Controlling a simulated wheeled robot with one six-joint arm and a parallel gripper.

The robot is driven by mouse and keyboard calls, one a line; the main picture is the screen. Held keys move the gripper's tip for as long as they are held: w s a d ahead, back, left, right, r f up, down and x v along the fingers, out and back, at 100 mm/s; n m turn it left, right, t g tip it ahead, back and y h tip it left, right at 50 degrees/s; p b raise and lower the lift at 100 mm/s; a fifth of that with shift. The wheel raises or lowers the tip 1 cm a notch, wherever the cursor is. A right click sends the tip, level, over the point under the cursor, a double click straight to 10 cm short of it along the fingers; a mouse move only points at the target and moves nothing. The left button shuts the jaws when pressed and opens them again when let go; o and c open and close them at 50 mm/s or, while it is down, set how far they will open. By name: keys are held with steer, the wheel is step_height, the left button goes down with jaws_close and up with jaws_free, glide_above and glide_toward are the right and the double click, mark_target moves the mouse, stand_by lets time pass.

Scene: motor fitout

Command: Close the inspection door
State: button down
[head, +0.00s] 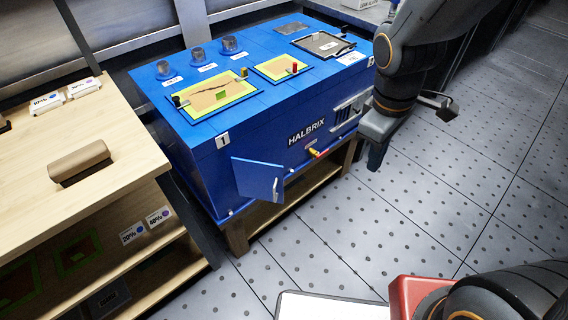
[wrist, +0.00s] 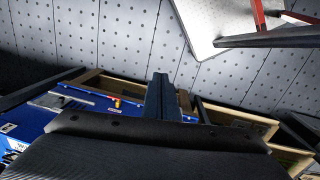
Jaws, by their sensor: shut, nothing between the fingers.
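The inspection door (head: 258,180) is a blue panel with a small pale handle, low on the left of the front of the blue HALBRIX housing (head: 215,160). It stands open, swung out from the front face. My gripper (head: 376,160) is shut and empty, pointing down near the right end of the housing's front, well to the right of the door and apart from it. In the wrist view, the closed fingers (wrist: 161,90) show above the dark gripper body, and part of the housing (wrist: 100,110) lies behind. I cannot make out the door there.
A red and yellow valve (head: 316,152) and a louvred vent (head: 350,108) are on the housing front, between door and gripper. A wooden shelf unit (head: 125,110) stands at left. The perforated floor (head: 400,220) is open in front. A pale board (head: 330,307) lies nearby.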

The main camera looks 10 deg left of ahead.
mark_target(277, 166)
steer(key=a+f+n+t+p, duration=0.1)
steer(key=a+f+n, duration=0.2)
steer(key=a+n, duration=0.85)
steer(key=a+f+n+t, duration=0.1)
steer(key=a+f+n, duration=0.1)
steer(key=a+n, duration=1)
steer(key=shift+n+y, duration=0.4)
steer(key=shift+n, duration=0.05)
steer(key=w+f, duration=0.1)
steer(key=f, duration=0.2)
steer(key=w+f+b, duration=0.1)
steer(key=w+f, duration=0.1)
steer(key=f, duration=0.1)
steer(key=w+d+f+b, duration=0.1)
steer(key=w+f, duration=0.1)
steer(key=f, duration=0.1)
steer(key=shift+w+f, duration=0.25)
steer(key=shift+w, duration=0.3)
steer(key=shift+w, duration=0.1)
